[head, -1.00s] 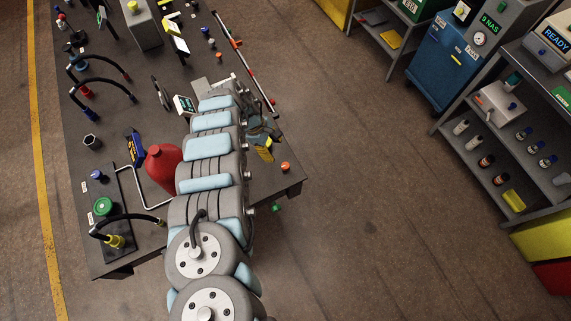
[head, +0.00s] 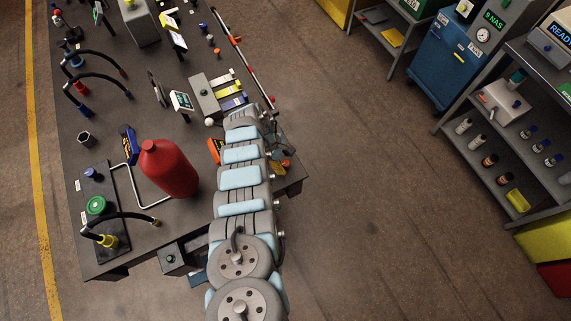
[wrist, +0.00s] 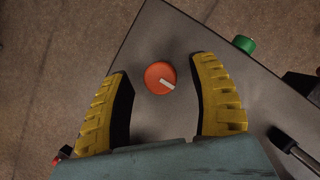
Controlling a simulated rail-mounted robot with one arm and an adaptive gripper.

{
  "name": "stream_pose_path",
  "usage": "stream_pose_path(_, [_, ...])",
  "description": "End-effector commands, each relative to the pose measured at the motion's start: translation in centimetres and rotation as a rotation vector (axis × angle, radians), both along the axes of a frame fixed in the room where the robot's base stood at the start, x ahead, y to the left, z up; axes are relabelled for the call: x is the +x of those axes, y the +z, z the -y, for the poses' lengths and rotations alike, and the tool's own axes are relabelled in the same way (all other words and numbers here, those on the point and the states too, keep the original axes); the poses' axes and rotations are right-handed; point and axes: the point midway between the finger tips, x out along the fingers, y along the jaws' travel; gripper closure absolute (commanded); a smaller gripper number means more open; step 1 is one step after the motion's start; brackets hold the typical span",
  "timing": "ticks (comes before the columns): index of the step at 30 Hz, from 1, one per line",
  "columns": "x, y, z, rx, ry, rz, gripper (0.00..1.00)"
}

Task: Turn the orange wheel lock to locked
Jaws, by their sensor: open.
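The orange wheel lock (wrist: 160,77) is a round knob with a white pointer mark. It stands near a corner of the dark table, and the mark points to the lower right in the wrist view. My gripper (wrist: 163,70) is open, with one yellow-padded finger on each side of the wheel lock. A gap shows between the wheel and both fingers, and I cannot tell the height between them. In the head view the wheel lock (head: 286,163) shows only in part beside my gripper, which hides the rest.
A green knob (wrist: 244,44) is at the table edge, right of the wheel lock in the wrist view. A dark rod (wrist: 292,150) lies lower right. Open floor lies right of the table.

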Motion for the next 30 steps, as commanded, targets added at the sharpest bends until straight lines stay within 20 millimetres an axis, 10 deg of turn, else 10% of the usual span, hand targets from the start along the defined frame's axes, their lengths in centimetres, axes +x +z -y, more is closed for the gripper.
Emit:
stream_pose_path(13, [-0.08,-0.69,0.28,0.0,0.0,0.0,0.4])
stream_pose_path(19, [-0.08,-0.69,0.26,0.0,0.0,0.0,0.97])
stream_pose_path(30, [-0.06,-0.8,0.27,0.001,-0.008,0.001,1.0])
